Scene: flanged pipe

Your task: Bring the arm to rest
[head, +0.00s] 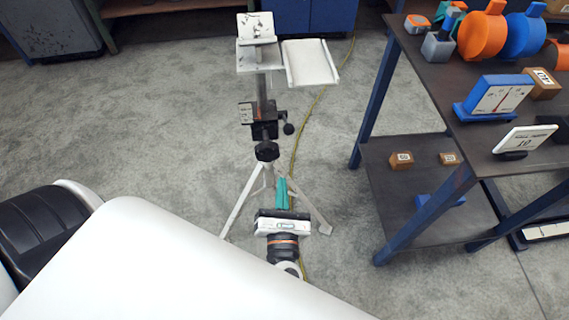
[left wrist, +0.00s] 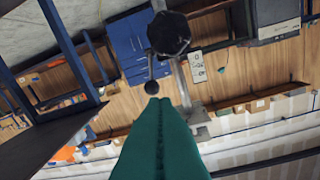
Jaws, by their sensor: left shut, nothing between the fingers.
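My left gripper (head: 282,180) is at the lower middle of the head view, with its green fingers pointing away from me. Its fingers are together with nothing between them. In the left wrist view the green fingers (left wrist: 159,100) lie side by side, closed and empty. The gripper shows in front of the legs of a tripod stand (head: 266,150); I cannot tell the exact gap. In the left wrist view a black knob (left wrist: 168,35) of the stand shows beyond the fingertips. My right gripper is in neither view.
The stand carries a pale tray (head: 311,64) at its top. A dark workbench (head: 436,72) with blue legs stands at the right, holding orange and blue pipe parts and a gauge (head: 498,97). Its lower shelf (head: 390,190) holds small blocks. Grey floor is open left of the stand.

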